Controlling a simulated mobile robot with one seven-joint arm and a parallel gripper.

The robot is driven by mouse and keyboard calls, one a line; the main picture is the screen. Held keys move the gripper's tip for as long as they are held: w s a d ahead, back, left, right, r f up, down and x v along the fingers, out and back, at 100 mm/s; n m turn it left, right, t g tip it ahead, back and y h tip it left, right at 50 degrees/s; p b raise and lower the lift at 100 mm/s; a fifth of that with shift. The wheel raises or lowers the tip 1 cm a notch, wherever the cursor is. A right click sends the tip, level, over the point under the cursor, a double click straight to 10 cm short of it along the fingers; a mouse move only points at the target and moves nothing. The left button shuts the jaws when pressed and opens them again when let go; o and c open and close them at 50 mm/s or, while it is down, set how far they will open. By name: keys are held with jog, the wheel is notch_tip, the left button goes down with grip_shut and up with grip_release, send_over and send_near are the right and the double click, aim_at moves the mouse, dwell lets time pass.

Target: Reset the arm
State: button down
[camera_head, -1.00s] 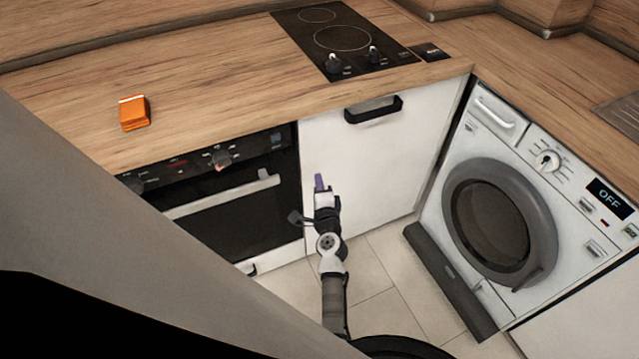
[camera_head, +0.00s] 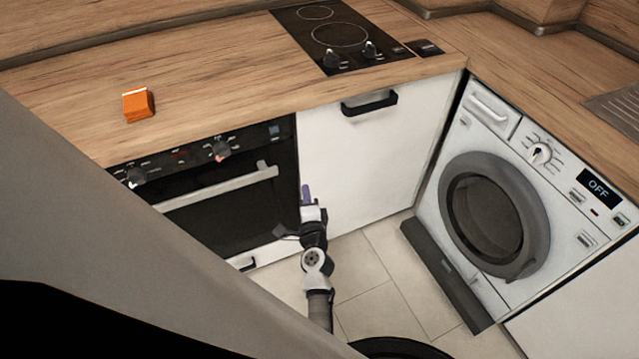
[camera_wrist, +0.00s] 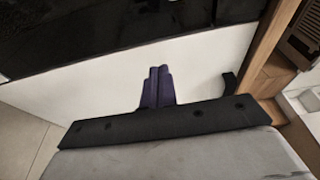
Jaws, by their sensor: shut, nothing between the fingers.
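My gripper (camera_head: 306,193) is at the end of my arm in the lower middle of the head view. It is in front of the cabinets, below the worktop, near the line between the oven and the white cabinet door. Its purple fingers are together and empty. In the wrist view the fingers (camera_wrist: 158,86) lie side by side against a white panel (camera_wrist: 95,88), with a dark glossy surface above it. I cannot tell the exact gap between the fingertips and the cabinet front.
A black oven (camera_head: 225,200) with a bar handle is at left. A white door (camera_head: 375,150) with a black handle (camera_head: 370,103) is beside it. A washing machine (camera_head: 497,200) stands at right. An orange box (camera_head: 138,104) and a hob (camera_head: 340,38) are on the worktop (camera_head: 215,75). Floor tiles (camera_head: 375,285) show below.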

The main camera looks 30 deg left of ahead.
jog(key=shift+s+a, duration=0.25)
jog(key=shift+s, duration=0.45)
jog(key=shift+s+a, duration=0.2)
jog(key=shift+s, duration=0.5)
jog(key=shift+s+a, duration=0.25)
jog(key=shift+s, duration=0.45)
jog(key=shift+r, duration=0.2)
